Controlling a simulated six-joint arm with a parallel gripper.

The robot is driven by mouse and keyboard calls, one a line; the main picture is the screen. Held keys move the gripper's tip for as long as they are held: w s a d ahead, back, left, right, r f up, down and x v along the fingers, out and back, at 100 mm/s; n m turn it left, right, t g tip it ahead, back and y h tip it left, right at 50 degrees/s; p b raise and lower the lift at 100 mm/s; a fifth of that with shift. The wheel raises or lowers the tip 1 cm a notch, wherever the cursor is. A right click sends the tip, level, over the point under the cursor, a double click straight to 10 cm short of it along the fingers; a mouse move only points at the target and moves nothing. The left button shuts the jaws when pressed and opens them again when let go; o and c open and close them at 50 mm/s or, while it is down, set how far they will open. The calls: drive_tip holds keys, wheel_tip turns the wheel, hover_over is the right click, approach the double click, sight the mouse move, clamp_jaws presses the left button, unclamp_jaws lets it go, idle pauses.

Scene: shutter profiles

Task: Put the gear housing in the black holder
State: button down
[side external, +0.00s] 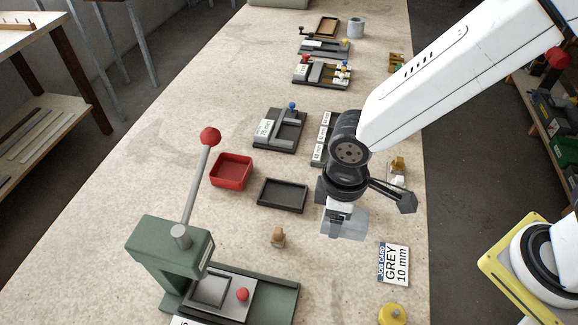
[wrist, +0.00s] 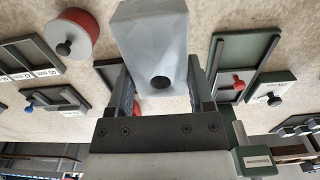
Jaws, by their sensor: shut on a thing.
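My gripper (side external: 338,207) is shut on a light grey block with a dark round hole in one face, which looks like the gear housing (side external: 346,224). It holds the block above the bench, right of a shallow black rectangular tray. In the wrist view the gear housing (wrist: 155,40) sits between the two dark fingers of the gripper (wrist: 160,90). The black tray (side external: 283,206) lies flat and looks empty; it is likely the black holder, though other dark fixtures are also in view.
A green press (side external: 172,240) with a red-knobbed lever stands at the front left. Labelled fixtures (side external: 280,130) stand farther back.

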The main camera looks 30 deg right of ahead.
idle(0.4)
drive_tip(key=shift+w+d+r, duration=1.75)
drive_tip(key=shift+w+r, duration=0.25)
drive_tip(key=shift+w, duration=0.5)
approach(276, 194)
drive_tip(key=shift+s+d+f, duration=0.4)
drive_tip(key=shift+s+f, duration=0.3)
drive_tip(key=shift+w+a+f, duration=0.2)
drive_tip(key=shift+w+f, duration=0.3)
drive_tip(key=shift+f, duration=0.1)
drive_tip(key=shift+w+a+f, duration=0.1)
drive_tip(key=shift+w+f, duration=0.05)
drive_tip(key=shift+f, duration=0.05)
drive_tip(key=shift+w+f, duration=0.1)
drive_tip(key=shift+f, duration=1.5)
drive_tip(key=shift+f, duration=0.1)
